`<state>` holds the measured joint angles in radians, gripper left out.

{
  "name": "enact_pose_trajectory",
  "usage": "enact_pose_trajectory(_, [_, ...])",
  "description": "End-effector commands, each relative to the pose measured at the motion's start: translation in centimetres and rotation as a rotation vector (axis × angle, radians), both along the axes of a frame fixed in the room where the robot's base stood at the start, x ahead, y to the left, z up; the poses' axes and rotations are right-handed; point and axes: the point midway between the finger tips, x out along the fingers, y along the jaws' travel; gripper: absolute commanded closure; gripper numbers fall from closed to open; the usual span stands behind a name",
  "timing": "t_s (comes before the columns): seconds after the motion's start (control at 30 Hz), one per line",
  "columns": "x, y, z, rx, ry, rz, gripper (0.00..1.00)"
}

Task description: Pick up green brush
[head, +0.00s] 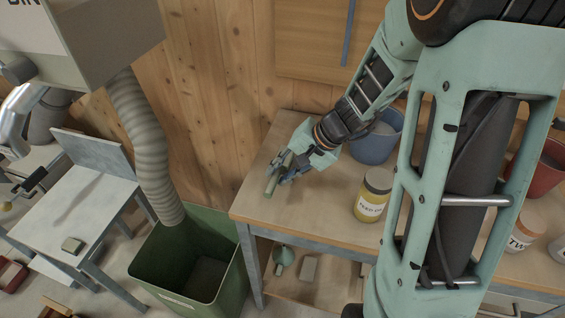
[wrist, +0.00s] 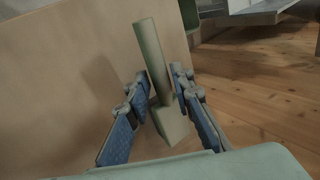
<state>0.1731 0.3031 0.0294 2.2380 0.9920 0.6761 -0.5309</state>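The green brush (head: 272,184) is at the left end of the wooden workbench, its long handle tilted in the head view. In the wrist view the brush (wrist: 154,62) has a slim green handle pointing away and a pale block (wrist: 172,124) at the near end. My gripper (head: 284,170) is low over the bench at the brush. In the wrist view my gripper (wrist: 159,76) has its blue-padded fingers either side of the brush, with narrow gaps showing. It looks open. Whether the brush touches the bench is hard to tell.
A wooden wall (head: 210,80) is behind.

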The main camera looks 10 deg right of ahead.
Motion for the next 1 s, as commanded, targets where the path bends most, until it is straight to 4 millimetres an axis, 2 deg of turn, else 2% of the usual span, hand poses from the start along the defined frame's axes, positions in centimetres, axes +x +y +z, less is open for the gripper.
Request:
enact_pose_trajectory(0.03, [0.1,0.4,-0.8,0.000,0.003,0.002,0.79])
enact_pose_trajectory(0.13, [0.4,0.9,-1.6,0.001,0.001,0.000,0.79])
enact_pose_trajectory(0.4, [0.5,1.1,-1.8,0.000,-0.001,-0.001,0.79])
enact_pose_trajectory(0.63, [0.5,1.0,-1.8,0.000,0.000,-0.001,1.00])
enact_pose_trajectory(1.0, [0.6,1.0,-1.5,0.000,-0.001,-0.001,1.00])
